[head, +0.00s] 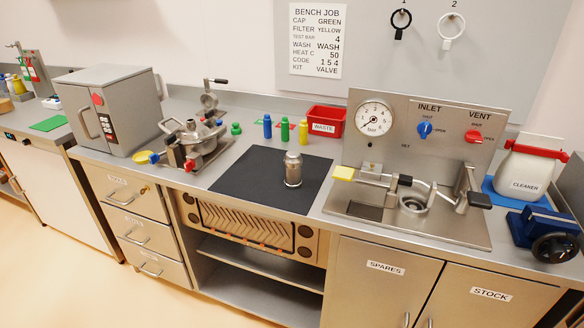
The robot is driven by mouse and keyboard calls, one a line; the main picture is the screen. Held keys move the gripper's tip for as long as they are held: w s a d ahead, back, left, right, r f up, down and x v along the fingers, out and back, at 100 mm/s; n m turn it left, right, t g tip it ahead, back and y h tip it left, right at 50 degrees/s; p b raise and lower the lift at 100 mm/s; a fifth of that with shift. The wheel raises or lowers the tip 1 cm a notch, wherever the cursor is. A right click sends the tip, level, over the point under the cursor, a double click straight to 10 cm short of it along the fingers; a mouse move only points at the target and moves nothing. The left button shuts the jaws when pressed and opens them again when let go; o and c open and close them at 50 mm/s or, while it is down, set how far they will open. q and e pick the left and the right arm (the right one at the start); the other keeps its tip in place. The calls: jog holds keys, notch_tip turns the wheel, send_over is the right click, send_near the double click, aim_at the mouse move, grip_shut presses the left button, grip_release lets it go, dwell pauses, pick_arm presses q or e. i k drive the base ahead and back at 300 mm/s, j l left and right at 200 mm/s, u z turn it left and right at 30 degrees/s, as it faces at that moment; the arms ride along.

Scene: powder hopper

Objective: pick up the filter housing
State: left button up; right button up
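A small silver metal canister (292,170), which looks like the filter housing, stands upright on the black mat (245,180) in the middle of the bench, near the mat's right side. Nothing is touching it and its front is unobstructed. Neither of my grippers shows in the head view.
Left of the mat are a metal hopper assembly (193,138) and a grey oven-like box (108,108). The mat around the canister is clear.

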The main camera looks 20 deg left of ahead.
aim_at(293, 180)
jog(key=i+l+u, duration=0.25)
jog(key=i, duration=0.3)
jog(key=i+l+u, duration=0.25)
jog(key=i, duration=0.3)
jog(key=l, duration=0.1)
